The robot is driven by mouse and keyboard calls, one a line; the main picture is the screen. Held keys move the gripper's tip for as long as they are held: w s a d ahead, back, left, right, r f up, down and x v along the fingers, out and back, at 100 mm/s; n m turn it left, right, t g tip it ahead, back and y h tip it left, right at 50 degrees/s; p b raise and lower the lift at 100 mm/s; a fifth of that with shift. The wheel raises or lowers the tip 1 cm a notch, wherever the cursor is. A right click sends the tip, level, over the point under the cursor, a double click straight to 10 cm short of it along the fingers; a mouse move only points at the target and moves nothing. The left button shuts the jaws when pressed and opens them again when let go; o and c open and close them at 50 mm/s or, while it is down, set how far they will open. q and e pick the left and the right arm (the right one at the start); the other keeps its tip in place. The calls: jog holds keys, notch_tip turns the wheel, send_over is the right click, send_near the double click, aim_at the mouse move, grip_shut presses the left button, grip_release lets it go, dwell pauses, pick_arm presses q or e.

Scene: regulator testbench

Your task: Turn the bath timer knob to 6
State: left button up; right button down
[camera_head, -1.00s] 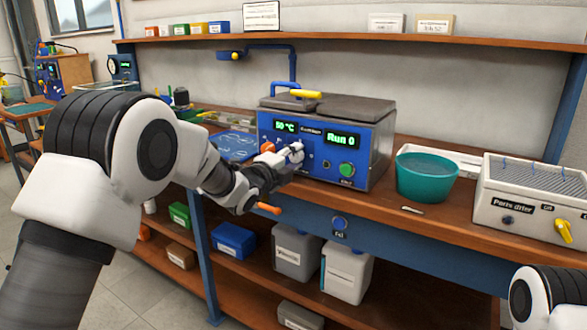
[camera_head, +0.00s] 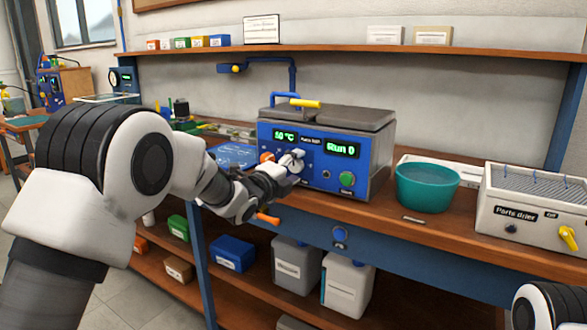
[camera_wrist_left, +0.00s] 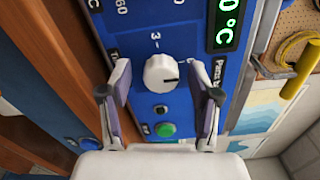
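The bath (camera_head: 375,150) is a grey-lidded box with a blue front panel on the bench. Its displays read 50 °C and Run 0. The white round timer knob (camera_wrist_left: 161,73) has a dark pointer line toward the right of the left wrist view, and a 3 is printed above it in that view. My left gripper (camera_head: 291,163) is at the panel. In the left wrist view its two fingers (camera_wrist_left: 159,82) stand open on either side of the knob, with a gap on each side. The head view hides most of the knob. My right gripper is out of view.
A green button (camera_head: 347,179) is on the panel near the knob. An orange knob (camera_head: 266,157) lies left of the gripper. A teal tub (camera_head: 427,186) and the parts drier (camera_head: 530,200) stand to the right. A shelf (camera_head: 350,48) runs above.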

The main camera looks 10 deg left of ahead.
pick_arm(q)
jog(key=v, duration=1.2)
